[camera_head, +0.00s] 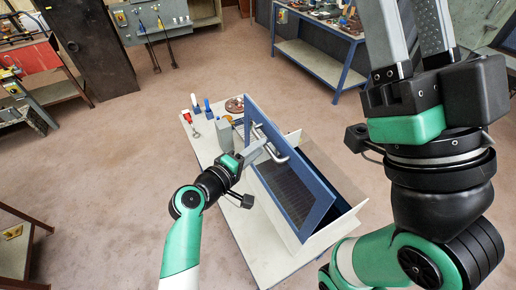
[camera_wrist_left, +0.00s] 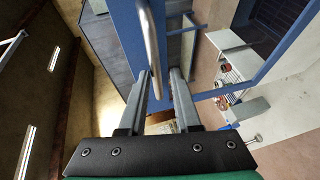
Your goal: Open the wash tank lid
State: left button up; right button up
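The wash tank (camera_head: 333,234) is a white box on the light bench in the head view. Its blue lid (camera_head: 309,217) stands raised and steeply tilted, with the dark opening showing on the right. A curved metal handle (camera_head: 276,152) is on the lid's face. My left gripper (camera_head: 265,143) is at this handle. In the left wrist view, the handle (camera_wrist_left: 150,40) reaches down to the gap between my left fingers (camera_wrist_left: 162,75), which stand apart; contact is unclear. My right gripper (camera_head: 412,30) is close to the head camera, open and empty, away from the lid.
Small bottles (camera_head: 201,106) and a red-handled tool (camera_head: 189,119) lie on the bench beyond the lid. A blue-framed workbench (camera_head: 318,63) stands at the back. The brown floor around the tank bench is mostly clear.

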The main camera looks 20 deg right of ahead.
pick_arm(q)
jog(key=shift+o, duration=1.1)
jog(key=shift+r, duration=0.1)
jog(key=shift+r, duration=0.1)
jog(key=p+v, duration=1.1)
jog(key=p, duration=0.1)
jog(key=shift+s+a, duration=0.15)
jog(key=shift+a, duration=0.1)
